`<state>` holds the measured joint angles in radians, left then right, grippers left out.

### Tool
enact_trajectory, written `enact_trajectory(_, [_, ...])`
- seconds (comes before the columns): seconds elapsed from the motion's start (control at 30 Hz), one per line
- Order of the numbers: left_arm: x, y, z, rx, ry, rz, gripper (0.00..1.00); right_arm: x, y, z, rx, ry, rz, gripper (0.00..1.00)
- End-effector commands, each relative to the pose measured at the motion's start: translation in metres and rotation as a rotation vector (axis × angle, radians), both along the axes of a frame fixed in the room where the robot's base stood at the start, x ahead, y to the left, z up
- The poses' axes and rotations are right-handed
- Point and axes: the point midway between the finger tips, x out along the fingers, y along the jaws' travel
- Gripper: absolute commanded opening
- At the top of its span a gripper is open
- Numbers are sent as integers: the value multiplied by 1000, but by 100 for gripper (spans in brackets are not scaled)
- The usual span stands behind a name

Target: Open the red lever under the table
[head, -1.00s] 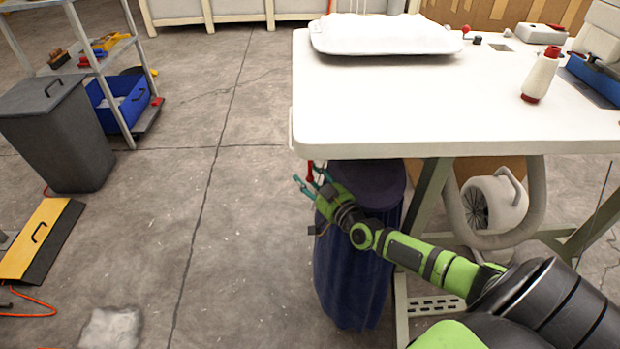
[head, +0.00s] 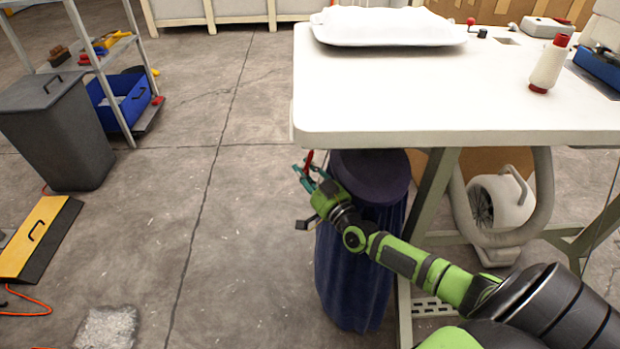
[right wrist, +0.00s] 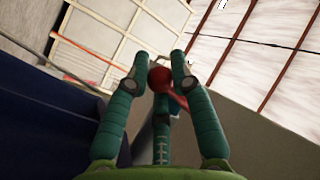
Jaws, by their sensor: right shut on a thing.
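The red lever (head: 309,157) shows as a short red piece just below the left front corner of the white table (head: 440,95). My right gripper (head: 307,171) reaches under that corner, its teal fingers around the lever. In the right wrist view, the lever's round red knob (right wrist: 160,79) sits between the fingertips of the right gripper (right wrist: 158,72), which is shut on it. Part of the red shaft runs down to the right behind the fingers. The lever's mount is hidden. My left gripper is not in view.
A dark blue cloth-covered bin (head: 360,250) stands under the table beside my right gripper. A white blower (head: 502,203) with a hose is further right.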

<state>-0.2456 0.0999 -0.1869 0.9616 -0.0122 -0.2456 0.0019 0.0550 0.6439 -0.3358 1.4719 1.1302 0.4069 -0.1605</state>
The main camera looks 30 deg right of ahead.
Motion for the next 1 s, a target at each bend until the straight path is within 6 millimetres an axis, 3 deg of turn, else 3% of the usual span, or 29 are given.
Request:
enact_trajectory(0.03, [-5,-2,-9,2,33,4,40,1,5,-7,34,-26,2,0])
enact_trajectory(0.13, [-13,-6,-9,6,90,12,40,5,10,-5,115,-74,3,0])
enact_trajectory(0.5, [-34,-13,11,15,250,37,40,14,26,9,418,-259,3,0])
enact_trajectory(0.7, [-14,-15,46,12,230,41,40,18,33,19,581,-359,3,0])
enact_trajectory(1.0, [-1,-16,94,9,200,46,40,23,40,36,819,-506,5,0])
